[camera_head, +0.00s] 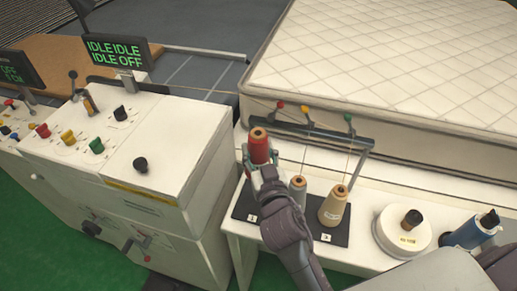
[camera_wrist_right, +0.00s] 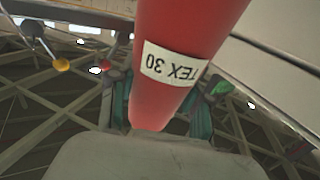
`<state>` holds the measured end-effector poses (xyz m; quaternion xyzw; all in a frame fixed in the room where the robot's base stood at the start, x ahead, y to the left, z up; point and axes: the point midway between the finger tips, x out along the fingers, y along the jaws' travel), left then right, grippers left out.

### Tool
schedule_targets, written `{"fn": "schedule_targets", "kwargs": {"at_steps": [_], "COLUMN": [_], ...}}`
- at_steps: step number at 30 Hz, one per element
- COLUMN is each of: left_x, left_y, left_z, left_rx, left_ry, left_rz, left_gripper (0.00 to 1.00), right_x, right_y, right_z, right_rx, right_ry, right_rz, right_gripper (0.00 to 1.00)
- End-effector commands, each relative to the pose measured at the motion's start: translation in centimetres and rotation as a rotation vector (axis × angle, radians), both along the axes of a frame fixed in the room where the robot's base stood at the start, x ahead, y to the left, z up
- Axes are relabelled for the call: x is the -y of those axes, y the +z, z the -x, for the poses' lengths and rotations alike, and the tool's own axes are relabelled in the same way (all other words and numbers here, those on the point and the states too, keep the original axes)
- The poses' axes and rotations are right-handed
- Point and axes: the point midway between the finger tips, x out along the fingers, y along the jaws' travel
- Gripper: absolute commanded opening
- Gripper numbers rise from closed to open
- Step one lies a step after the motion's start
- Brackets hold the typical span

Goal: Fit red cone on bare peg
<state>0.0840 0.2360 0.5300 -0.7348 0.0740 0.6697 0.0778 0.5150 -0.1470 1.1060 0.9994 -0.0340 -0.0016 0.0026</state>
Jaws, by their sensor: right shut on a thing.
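My right gripper (camera_head: 262,170) is shut on the red cone (camera_head: 258,148), holding it upright over the left part of the black peg board (camera_head: 243,206). The wrist view shows the red cone (camera_wrist_right: 180,50) large, with a white "TEX 30" label upside down. A grey cone (camera_head: 298,188) and a beige cone (camera_head: 333,208) stand on the board to the right of my gripper. No bare peg shows; my gripper and arm cover part of the board near label 1. I cannot tell whether the cone touches a peg. My left gripper is not in view.
A thread frame (camera_head: 318,128) with red, yellow and green beads stands behind the board. A control console (camera_head: 150,150) is left, a mattress (camera_head: 390,60) behind.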

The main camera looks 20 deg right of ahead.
Motion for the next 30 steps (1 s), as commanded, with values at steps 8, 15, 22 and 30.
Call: {"fn": "schedule_targets", "kwargs": {"at_steps": [8, 15, 22, 30], "left_x": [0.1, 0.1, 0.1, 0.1], "left_y": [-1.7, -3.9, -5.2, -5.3], "left_z": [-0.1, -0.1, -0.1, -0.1], "left_rx": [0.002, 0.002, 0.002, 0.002], "left_ry": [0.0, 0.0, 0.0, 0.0], "left_rz": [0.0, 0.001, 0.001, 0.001], "left_gripper": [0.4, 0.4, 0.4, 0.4], "right_x": [0.0, 0.0, 0.0, 0.0], "right_y": [-1.7, -4.1, -5.6, -5.7], "right_z": [0.0, 0.0, 0.0, 0.0], "right_rx": [0.001, 0.002, 0.002, 0.003], "right_ry": [0.0, 0.0, 0.0, 0.0], "right_rz": [-0.001, -0.002, 0.0, 0.0], "right_gripper": [0.03, 0.03, 0.03, 0.03]}}
